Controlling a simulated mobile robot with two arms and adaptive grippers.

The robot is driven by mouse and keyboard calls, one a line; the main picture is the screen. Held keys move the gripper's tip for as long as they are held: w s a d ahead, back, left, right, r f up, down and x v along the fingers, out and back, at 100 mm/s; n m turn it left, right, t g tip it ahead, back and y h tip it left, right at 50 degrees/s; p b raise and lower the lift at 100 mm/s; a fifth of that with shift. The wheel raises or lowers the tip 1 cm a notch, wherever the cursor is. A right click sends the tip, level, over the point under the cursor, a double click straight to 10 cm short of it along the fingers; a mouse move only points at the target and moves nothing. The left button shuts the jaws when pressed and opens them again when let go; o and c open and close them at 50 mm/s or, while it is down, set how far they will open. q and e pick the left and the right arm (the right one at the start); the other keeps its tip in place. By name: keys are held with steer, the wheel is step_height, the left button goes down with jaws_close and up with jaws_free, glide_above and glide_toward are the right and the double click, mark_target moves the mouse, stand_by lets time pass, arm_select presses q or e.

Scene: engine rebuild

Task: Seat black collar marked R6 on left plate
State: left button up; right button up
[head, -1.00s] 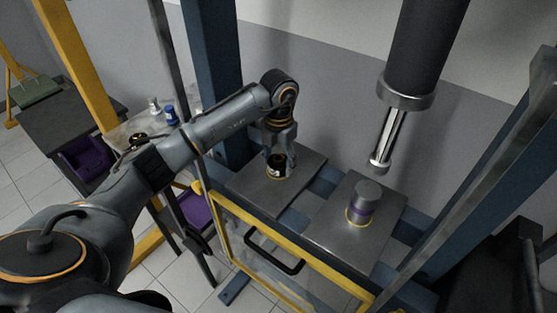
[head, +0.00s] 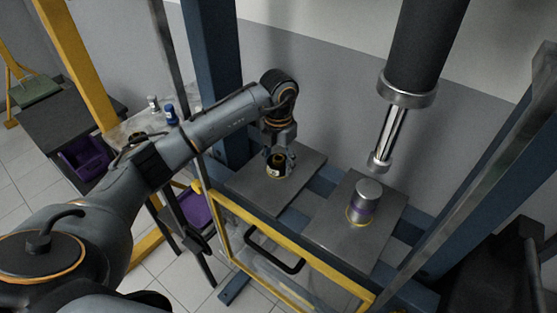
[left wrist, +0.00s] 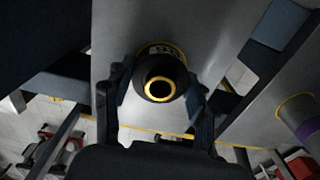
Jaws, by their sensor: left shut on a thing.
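My left gripper (head: 278,158) is shut on the black collar (head: 276,167) over the middle of the left plate (head: 258,190). In the left wrist view the collar (left wrist: 160,83) sits between the two fingers, with a yellow ring around its bore and a pale label on its far side. My right gripper is not in view.
The right plate (head: 335,225) carries a grey cylinder with a purple band (head: 362,203). The press ram (head: 385,145) hangs above it. A yellow-framed guard (head: 260,230) runs along the front. A side table at left holds small bottles (head: 171,115).

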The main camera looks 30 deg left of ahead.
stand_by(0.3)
arm_select(q)
steer(key=o, duration=1.7)
